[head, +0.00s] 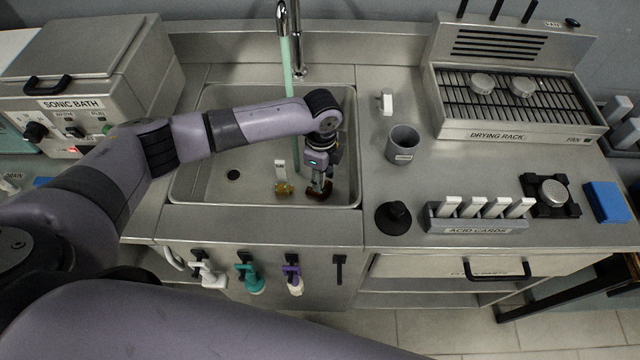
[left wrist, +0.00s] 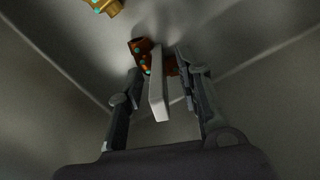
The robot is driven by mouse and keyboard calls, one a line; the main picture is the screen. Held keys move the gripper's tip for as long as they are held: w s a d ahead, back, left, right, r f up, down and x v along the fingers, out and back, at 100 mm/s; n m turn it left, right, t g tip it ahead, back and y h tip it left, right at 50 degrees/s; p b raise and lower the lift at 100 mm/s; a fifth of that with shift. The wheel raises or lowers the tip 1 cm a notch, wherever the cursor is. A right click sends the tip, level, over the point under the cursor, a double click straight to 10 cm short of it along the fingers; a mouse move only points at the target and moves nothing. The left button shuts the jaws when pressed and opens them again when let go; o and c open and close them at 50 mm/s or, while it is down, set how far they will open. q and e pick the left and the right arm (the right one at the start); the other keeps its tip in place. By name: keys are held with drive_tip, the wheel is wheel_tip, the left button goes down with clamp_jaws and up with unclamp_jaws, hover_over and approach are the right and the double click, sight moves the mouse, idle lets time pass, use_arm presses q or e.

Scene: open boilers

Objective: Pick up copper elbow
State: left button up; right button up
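The copper elbow (head: 320,193) is a reddish-brown fitting on the floor of the steel sink (head: 215,196), towards its right side. It also shows in the left wrist view (left wrist: 141,50), speckled with teal spots and partly hidden behind a white tag (left wrist: 159,88). My left gripper (head: 321,182) reaches down into the sink over the elbow. In the left wrist view its two fingers (left wrist: 160,68) stand apart, one to each side of the elbow and tag. Firm contact with the elbow cannot be made out. My right gripper is not in view.
A brass fitting (head: 284,188) with teal spots lies left of the elbow. The tap (head: 297,40) pours greenish water into the sink. A grey cup (head: 403,144) and a black stopper (head: 393,217) stand on the right counter. The sonic bath (head: 90,90) is at the left.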

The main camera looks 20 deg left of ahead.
use_arm(q)
drive_tip(key=shift+f, duration=0.25)
drive_tip(key=shift+c, duration=0.5)
clamp_jaws()
